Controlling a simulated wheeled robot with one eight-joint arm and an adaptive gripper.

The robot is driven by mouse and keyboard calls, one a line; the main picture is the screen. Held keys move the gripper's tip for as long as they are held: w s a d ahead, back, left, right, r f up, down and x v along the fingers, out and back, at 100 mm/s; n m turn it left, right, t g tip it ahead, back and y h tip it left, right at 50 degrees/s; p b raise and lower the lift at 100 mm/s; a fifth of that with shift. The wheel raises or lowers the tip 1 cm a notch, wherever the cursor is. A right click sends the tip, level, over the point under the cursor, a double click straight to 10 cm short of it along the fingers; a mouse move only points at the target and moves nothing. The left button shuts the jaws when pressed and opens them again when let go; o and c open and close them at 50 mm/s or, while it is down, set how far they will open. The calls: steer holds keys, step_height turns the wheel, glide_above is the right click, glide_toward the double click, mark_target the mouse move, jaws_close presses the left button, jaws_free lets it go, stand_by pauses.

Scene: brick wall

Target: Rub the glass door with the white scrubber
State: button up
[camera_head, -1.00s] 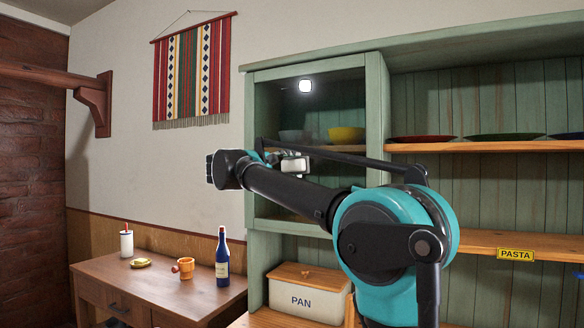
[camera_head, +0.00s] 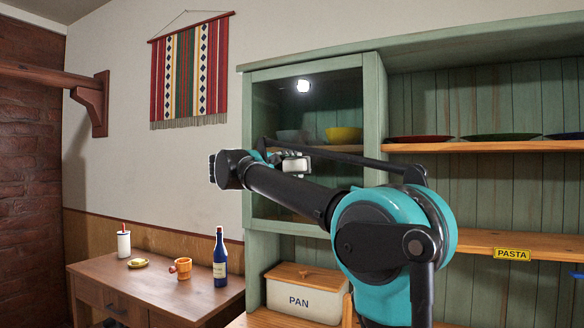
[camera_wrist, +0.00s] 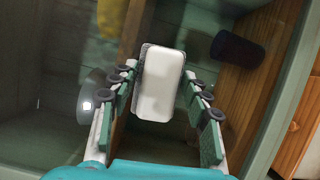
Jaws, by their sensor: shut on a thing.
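The white scrubber (camera_wrist: 160,85) is a pale rounded block between the two fingers of my gripper (camera_wrist: 161,92) in the wrist view. The gripper is shut on it. In the head view my gripper (camera_head: 284,160) is in front of the glass door (camera_head: 290,112), near its middle, with a white piece of the scrubber (camera_head: 296,165) showing. The door has a green frame and a clear pane with a bright light reflection. The glass also fills much of the wrist view (camera_wrist: 45,60). I cannot tell whether the scrubber touches the pane.
Behind the glass are a yellow bowl (camera_head: 344,135) and pale bowls on a shelf. Open shelves with plates (camera_head: 421,139) are at right. A PAN box (camera_head: 306,292) stands below. A side table (camera_head: 150,287) at left holds a bottle (camera_head: 220,262) and an orange mug (camera_head: 182,268).

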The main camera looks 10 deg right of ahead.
steer(key=s+d, duration=0.5)
steer(key=d, duration=0.2)
steer(key=shift+s+d, duration=0.15)
steer(key=shift+r, duration=1.1)
steer(key=shift+w+a, duration=0.65)
steer(key=shift+a, duration=0.25)
steer(key=shift+w+a, duration=0.65)
steer(key=shift+a, duration=0.25)
steer(key=shift+w+a, duration=0.65)
steer(key=shift+a, duration=0.25)
steer(key=shift+w+a, duration=0.95)
steer(key=shift+a, duration=0.25)
steer(key=shift+r, duration=1.05)
steer(key=shift+s+d, duration=0.45)
steer(key=shift+d, duration=0.25)
steer(key=shift+s+d, duration=0.45)
steer(key=shift+d, duration=0.2)
steer(key=shift+s+d, duration=1.05)
steer(key=shift+d, duration=0.25)
steer(key=shift+s+d, duration=1)
steer(key=shift+d, duration=0.25)
steer(key=shift+w+r, duration=0.15)
steer(key=shift+r, duration=0.95)
steer(key=shift+w+a, duration=0.95)
steer(key=shift+a, duration=0.35)
steer(key=shift+w+a, duration=0.95)
steer(key=shift+a, duration=0.4)
steer(key=shift+w+a, duration=0.95)
steer(key=shift+a, duration=0.35)
